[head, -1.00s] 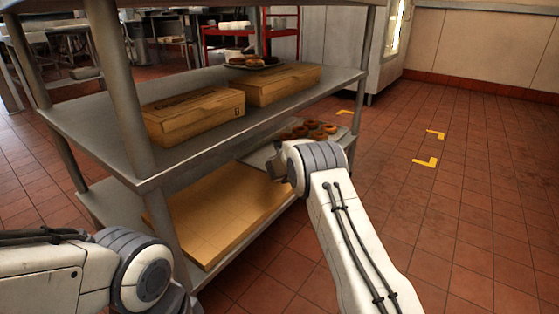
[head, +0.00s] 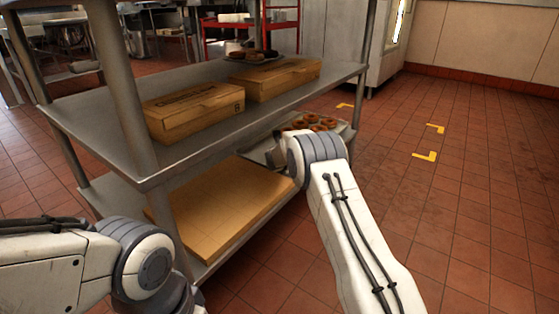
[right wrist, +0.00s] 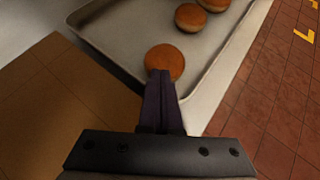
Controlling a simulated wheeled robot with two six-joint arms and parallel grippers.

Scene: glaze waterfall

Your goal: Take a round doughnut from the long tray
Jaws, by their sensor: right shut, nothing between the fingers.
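The long tray (right wrist: 126,57) is pale metal and lies on the lower shelf; it shows beyond my right arm in the head view (head: 262,152). A round brown doughnut (right wrist: 165,60) sits near the tray's near corner in the right wrist view. Two more round doughnuts, one at the top (right wrist: 190,17) and one cut by the picture edge (right wrist: 214,4), lie farther along. My right gripper (right wrist: 160,78) is shut and empty, its fingertips right at the near doughnut; I cannot tell whether they touch. In the head view it is hidden behind my forearm. My left gripper is out of view.
A wide wooden board (head: 215,205) lies beside the tray on the lower shelf. The upper shelf (head: 190,148), with two cardboard boxes (head: 195,110) and a plate of doughnuts (head: 252,55), overhangs it. A metal post (head: 125,85) stands near my left arm. The tiled floor to the right is clear.

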